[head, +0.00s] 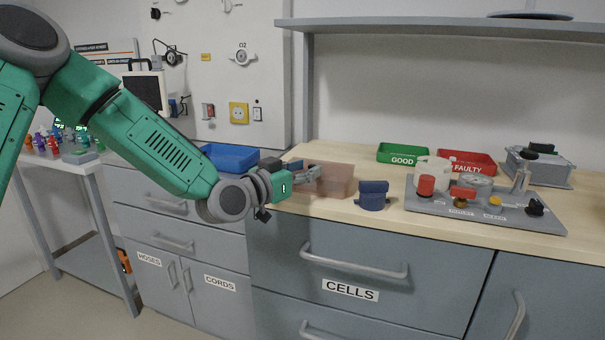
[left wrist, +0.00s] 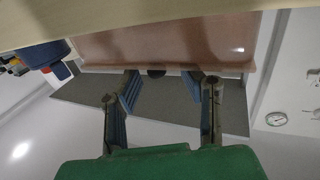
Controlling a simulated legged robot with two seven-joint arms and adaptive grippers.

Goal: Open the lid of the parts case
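The parts case looks like a translucent brownish-pink box (head: 338,178) on the wooden counter, near its front left part. It also shows in the left wrist view (left wrist: 165,42), where it fills the upper middle. A small dark knob or latch (left wrist: 155,72) sits at its edge. My left gripper (head: 310,173) is at the case's left front side, partly covering it. In the left wrist view my left gripper (left wrist: 163,80) has its two fingers spread, one each side of the dark knob, with nothing held. Contact cannot be told. My right gripper is not in view.
A blue bin (head: 230,157) stands left of the case. A dark blue cup-like part (head: 373,195) stands close to its right. Further right are a green GOOD tray (head: 403,153), a red FAULTY tray (head: 467,161) and a grey fixture board (head: 485,212). A shelf (head: 440,27) overhangs the counter.

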